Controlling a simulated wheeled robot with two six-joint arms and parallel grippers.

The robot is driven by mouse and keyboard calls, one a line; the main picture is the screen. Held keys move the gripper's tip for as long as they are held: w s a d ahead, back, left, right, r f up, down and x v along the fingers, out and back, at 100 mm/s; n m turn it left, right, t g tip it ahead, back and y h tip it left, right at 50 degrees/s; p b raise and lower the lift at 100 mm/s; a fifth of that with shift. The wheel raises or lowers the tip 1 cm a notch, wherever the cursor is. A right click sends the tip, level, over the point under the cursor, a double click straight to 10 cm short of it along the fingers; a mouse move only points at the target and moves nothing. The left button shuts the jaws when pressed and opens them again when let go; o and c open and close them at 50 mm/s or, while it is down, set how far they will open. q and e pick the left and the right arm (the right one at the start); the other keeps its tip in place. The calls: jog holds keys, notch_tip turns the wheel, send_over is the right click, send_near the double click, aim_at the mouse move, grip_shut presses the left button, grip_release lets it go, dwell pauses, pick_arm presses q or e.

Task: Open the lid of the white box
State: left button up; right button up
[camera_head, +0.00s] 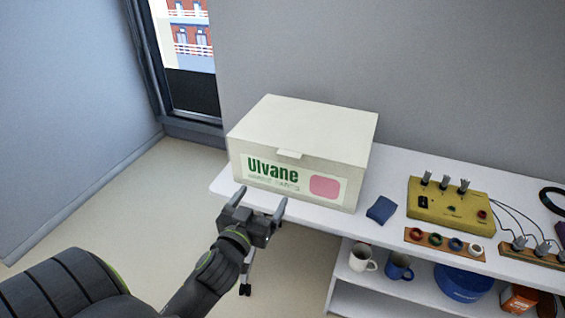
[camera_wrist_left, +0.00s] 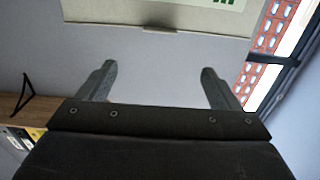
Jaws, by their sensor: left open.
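The white box (camera_head: 298,148) stands at the left end of the white table, with its lid (camera_head: 310,118) shut. A small tab (camera_head: 289,154) sticks out at the middle of the lid's front edge. The box front has a label with green "Ulvane" lettering and a pink square. My left gripper (camera_head: 260,197) is open and empty, in front of the box and below the tab. In the left wrist view the box (camera_wrist_left: 160,14) shows at the top, beyond the two spread fingers (camera_wrist_left: 158,80), apart from them. My right gripper is not in view.
The table (camera_head: 393,168) also holds a blue cloth-like piece (camera_head: 381,209), a yellow device (camera_head: 450,205) with knobs and cables, and a wooden strip of rings (camera_head: 444,243). Mugs (camera_head: 399,266) and a blue bowl (camera_head: 462,282) stand on the shelf below. Floor is free at left.

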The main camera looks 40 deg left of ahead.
aim_at(287, 156)
pick_arm(q)
jog(key=p+x, duration=0.2)
jog(key=x, duration=1.3)
jog(key=shift+w+d, duration=0.1)
jog(key=shift+w, duration=0.05)
jog(key=shift+x, duration=0.8)
